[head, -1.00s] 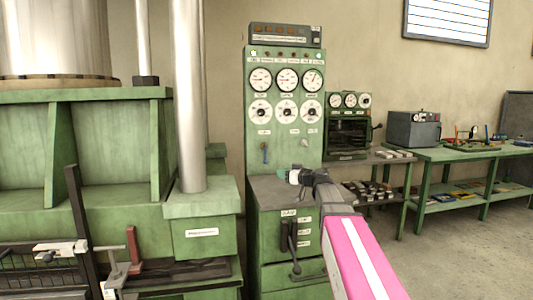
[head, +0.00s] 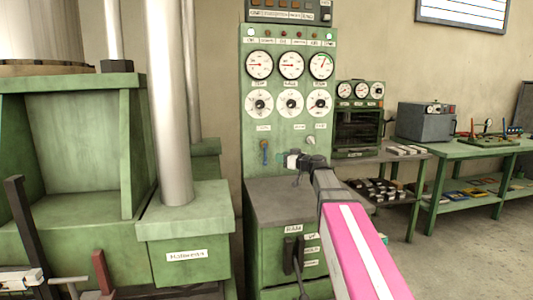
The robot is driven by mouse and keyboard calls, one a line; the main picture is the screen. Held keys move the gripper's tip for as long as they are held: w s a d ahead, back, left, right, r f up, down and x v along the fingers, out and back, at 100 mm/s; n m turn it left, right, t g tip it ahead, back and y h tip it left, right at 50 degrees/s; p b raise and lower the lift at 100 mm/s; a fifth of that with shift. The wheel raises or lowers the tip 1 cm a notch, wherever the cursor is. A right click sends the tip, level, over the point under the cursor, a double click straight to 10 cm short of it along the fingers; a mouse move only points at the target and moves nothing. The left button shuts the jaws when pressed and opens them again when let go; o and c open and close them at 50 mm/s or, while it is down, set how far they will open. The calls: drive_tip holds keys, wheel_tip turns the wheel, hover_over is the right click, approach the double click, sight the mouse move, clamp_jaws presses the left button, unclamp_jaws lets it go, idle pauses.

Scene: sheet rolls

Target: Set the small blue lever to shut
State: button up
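The small blue lever (head: 265,151) sits low on the left of the green control panel (head: 250,90), below the dials. It is small in view and appears to point downward. My gripper (head: 284,160) is at the end of my pink and grey arm, in front of the lower panel and just right of the lever. The gripper and lever look apart in the picture; the depth between them is hard to judge. The fingers are too small to show whether they are open or shut.
A grey ledge (head: 268,202) juts out below the panel, with dark levers (head: 293,250) on the cabinet front. A green press (head: 186,238) with a thick metal column stands at left. Green workbenches (head: 470,152) stand at right. Floor at the lower right is clear.

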sight(265, 155)
drive_tip(key=x, duration=1)
clamp_jaws()
